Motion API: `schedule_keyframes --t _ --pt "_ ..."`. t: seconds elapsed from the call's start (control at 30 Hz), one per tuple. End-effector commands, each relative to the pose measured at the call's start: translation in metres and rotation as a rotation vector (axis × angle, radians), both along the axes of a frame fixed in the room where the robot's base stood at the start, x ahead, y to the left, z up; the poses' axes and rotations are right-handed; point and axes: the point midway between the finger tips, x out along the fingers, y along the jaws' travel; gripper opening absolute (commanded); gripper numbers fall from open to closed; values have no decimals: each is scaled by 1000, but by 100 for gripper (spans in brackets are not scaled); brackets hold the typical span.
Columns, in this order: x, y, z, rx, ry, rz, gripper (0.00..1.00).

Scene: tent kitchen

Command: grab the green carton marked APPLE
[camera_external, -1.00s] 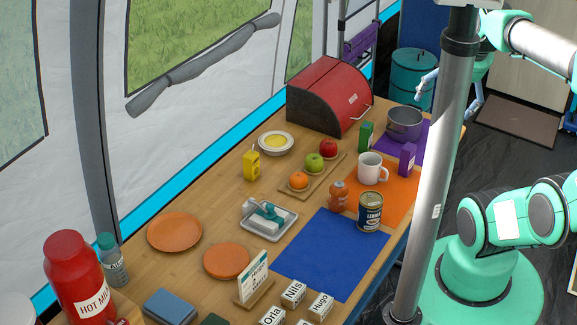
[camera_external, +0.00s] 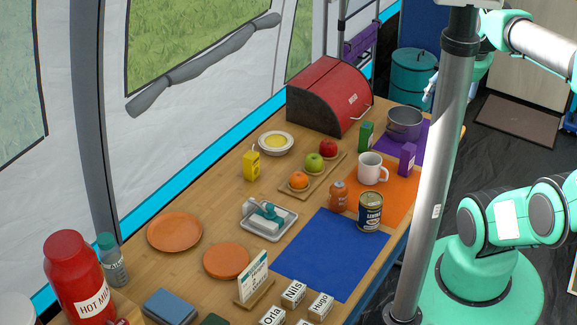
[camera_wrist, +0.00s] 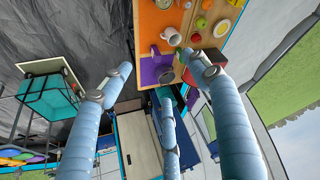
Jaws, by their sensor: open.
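The green carton (camera_external: 366,135) stands upright on the wooden table in the external view, in front of the red bread bin and left of the grey pot. Its lettering is too small to read. In the wrist view the carton's place is partly covered by one of my fingers, so I cannot make it out surely. My gripper (camera_wrist: 160,85) is open and empty, its light blue fingers spread apart above the table's far end. In the external view it is mostly hidden behind the grey pole, with a fingertip showing well apart from the carton.
The red bread bin (camera_external: 330,95), grey pot (camera_external: 404,124), purple carton (camera_external: 407,158), white mug (camera_external: 371,169) and a board with fruit (camera_external: 314,180) surround the carton closely. The grey pole (camera_external: 437,160) rises at the table's right side. The blue mat (camera_external: 325,255) is mostly bare.

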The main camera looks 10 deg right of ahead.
Motion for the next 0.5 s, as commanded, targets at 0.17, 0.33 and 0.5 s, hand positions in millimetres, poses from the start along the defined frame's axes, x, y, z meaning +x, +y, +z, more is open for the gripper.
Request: schedule_keyframes --t 0.17,0.33,0.5 --pt "9 0 4 -6 8 11 61" --pt "30 0 12 -21 27 39 61" --pt "62 -1 19 -42 55 80 61"
